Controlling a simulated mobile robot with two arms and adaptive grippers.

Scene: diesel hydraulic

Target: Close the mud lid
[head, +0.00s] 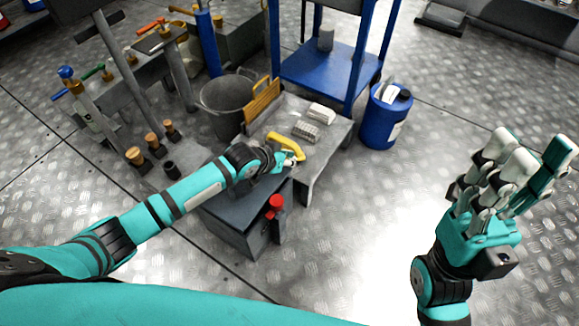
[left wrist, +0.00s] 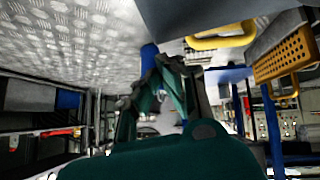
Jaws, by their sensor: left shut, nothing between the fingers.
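A dark grey box (head: 228,222) stands on the floor in the middle of the head view, with a flat dark top (head: 222,200). It is probably the mud box; I cannot tell whether its lid is fully down. My left gripper (head: 284,160) is shut and empty at the far right edge of the box top, beside a yellow curved handle (head: 290,144). My arm hides part of the top. In the left wrist view the gripper fingers (left wrist: 168,85) show below a dark panel, with the yellow handle (left wrist: 222,40) beyond. My right gripper (head: 518,160) is open and empty, far right.
A grey bench (head: 335,137) behind the box bears pale blocks. A grey bucket (head: 228,98), blue cart (head: 325,68) and blue drum (head: 384,118) stand behind. Floor is clear at right.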

